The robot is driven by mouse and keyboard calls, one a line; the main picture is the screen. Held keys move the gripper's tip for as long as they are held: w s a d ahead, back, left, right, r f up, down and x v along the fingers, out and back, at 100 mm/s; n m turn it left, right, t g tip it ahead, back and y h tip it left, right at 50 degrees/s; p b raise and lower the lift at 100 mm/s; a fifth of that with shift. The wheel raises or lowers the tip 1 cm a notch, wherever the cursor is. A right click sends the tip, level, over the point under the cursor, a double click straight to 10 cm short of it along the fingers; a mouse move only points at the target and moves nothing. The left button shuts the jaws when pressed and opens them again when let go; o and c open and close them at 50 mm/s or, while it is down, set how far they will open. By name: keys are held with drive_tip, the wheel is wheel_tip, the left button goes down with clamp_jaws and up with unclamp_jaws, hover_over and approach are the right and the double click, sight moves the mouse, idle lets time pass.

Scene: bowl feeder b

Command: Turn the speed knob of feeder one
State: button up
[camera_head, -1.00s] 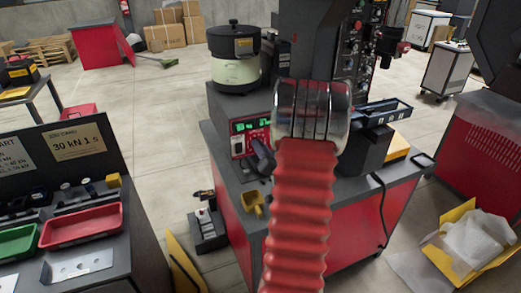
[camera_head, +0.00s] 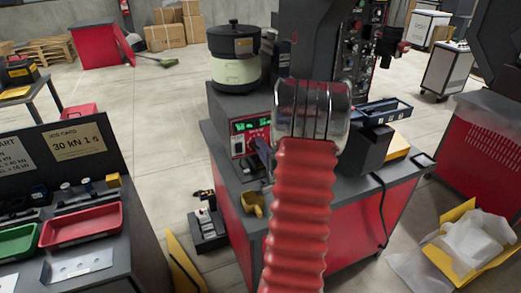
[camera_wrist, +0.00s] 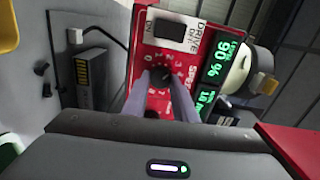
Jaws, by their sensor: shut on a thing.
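The speed knob (camera_wrist: 159,77) is a round dark knob on the red control panel (camera_wrist: 140,65), with a printed dial around it and "SPEED" beside it. My gripper (camera_wrist: 161,84) has one finger on each side of the knob and is shut on it. Green displays to the right read 90 % and a second value I cannot read fully. In the head view the red panel (camera_head: 238,146) is on the grey box under the cream and black bowl feeder (camera_head: 234,60). My gripper (camera_head: 263,150) is against this panel there and hides the knob.
A red bench (camera_head: 232,200) with a dark top carries the feeder. A yellow scoop (camera_head: 251,204) lies near its front edge. A dark bin (camera_head: 383,111) is to the right. My red arm sleeve covers the bench's middle.

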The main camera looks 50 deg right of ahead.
drive_tip(key=shift+m, duration=0.4)
drive_tip(key=o, duration=1)
drive_tip(key=shift+o, duration=0.2)
drive_tip(key=v, duration=1.3)
drive_tip(key=shift+s+a, duration=0.2)
drive_tip(key=shift+s, duration=0.1)
drive_tip(key=shift+f, duration=0.15)
